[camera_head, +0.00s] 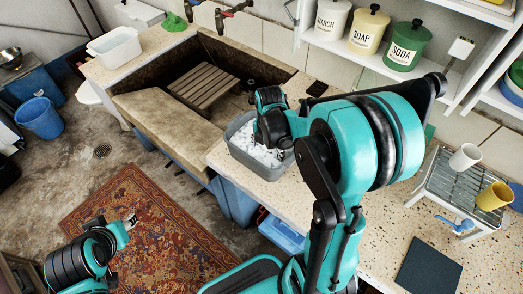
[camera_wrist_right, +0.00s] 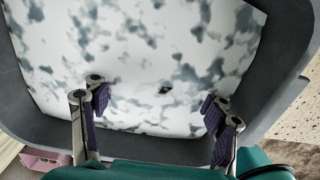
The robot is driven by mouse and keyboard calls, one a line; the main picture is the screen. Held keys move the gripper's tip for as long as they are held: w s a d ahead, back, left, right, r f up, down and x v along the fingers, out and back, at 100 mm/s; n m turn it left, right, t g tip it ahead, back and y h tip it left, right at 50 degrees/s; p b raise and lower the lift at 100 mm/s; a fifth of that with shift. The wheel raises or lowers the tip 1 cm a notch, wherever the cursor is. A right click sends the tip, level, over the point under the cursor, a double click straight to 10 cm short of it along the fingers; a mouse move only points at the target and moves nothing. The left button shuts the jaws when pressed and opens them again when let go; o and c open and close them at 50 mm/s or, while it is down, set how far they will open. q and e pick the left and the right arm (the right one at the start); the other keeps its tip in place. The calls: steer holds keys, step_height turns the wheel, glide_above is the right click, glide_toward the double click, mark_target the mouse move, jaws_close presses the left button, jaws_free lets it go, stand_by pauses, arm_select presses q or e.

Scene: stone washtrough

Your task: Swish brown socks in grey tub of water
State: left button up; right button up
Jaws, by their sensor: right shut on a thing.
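The grey tub (camera_head: 243,158) stands on the speckled counter beside the stone trough, filled with water under white, blue-grey mottled foam (camera_head: 262,153). Its grey wall (camera_wrist_right: 292,60) curves around the foam in the right wrist view. My right gripper (camera_wrist_right: 158,112) reaches down into the tub, its fingertips at the foam on either side of a small dark spot (camera_wrist_right: 165,90). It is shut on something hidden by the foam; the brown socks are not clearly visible. My left gripper (camera_head: 130,222) hangs over the patterned rug, away from the tub; its jaws are too small to judge.
The stone trough (camera_head: 150,115) holds a wooden slatted rack (camera_head: 204,85). Starch, soap and soda canisters (camera_head: 408,45) stand on the shelf. A metal rack (camera_head: 465,180) with a white cup and a yellow cup is at right. A dark square mat (camera_head: 428,270) lies on the counter.

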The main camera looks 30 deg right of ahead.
mark_target(260, 146)
steer(key=shift+w, duration=0.1)
steer(key=shift+w+a, duration=0.3)
steer(key=shift+w, duration=0.4)
steer(key=shift+w+a, duration=0.3)
steer(key=shift+w, duration=0.4)
step_height(260, 146, up, 12)
steer(key=p, duration=0.8)
steer(key=shift+f+p, duration=0.25)
steer(key=shift+p, duration=0.1)
